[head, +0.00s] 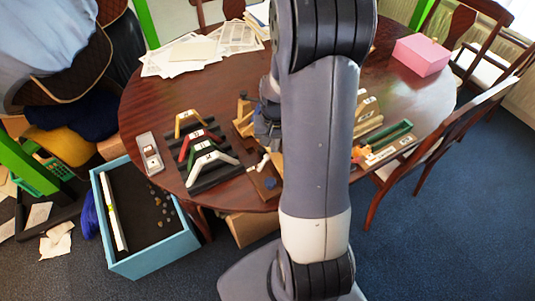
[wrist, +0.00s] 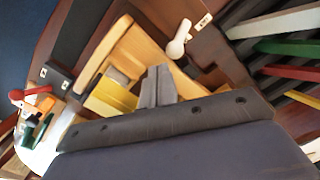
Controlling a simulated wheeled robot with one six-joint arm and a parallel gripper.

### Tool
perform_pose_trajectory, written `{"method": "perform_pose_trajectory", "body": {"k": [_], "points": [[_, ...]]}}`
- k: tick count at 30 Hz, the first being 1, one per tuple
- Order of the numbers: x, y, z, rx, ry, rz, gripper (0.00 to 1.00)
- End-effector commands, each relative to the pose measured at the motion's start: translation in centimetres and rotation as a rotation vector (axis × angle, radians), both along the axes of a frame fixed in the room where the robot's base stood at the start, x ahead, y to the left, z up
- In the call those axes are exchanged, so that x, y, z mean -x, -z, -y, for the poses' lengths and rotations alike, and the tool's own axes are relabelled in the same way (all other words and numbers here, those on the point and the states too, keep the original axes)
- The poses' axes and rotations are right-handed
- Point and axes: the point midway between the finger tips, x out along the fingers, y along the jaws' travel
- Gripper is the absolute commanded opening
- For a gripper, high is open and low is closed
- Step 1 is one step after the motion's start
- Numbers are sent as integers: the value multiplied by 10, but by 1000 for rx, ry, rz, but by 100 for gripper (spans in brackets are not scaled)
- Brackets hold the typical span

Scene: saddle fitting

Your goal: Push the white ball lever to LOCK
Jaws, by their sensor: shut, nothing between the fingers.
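The white ball lever (wrist: 180,40) shows near the top middle of the wrist view, its rounded white end tilted over a dark brown base. In the head view the white lever (head: 263,161) stands at the table's near edge, just left of my arm. My gripper (wrist: 158,75) is shut and empty, its fingertips over a wooden fixture and apart from the lever, below and left of it in the wrist view. In the head view my gripper (head: 267,128) is mostly hidden by my arm. A small light plate (wrist: 203,22) sits beside the lever; its marking is unreadable.
A wooden fixture with a yellow block (wrist: 110,98) lies around my fingertips. Several angled coloured pieces stand on dark strips left of the lever, including a white one (head: 212,160). A green tray (head: 388,137) lies right of my arm. A pink box (head: 421,55) stands at the back right.

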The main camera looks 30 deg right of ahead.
Motion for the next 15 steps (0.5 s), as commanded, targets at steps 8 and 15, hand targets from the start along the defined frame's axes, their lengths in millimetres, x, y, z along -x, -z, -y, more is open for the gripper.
{"method": "perform_pose_trajectory", "body": {"k": [8, 15], "points": [[0, 7, 0, 0, 0, 0, 0], [0, 12, 0, 0, 0, 0, 0]]}}
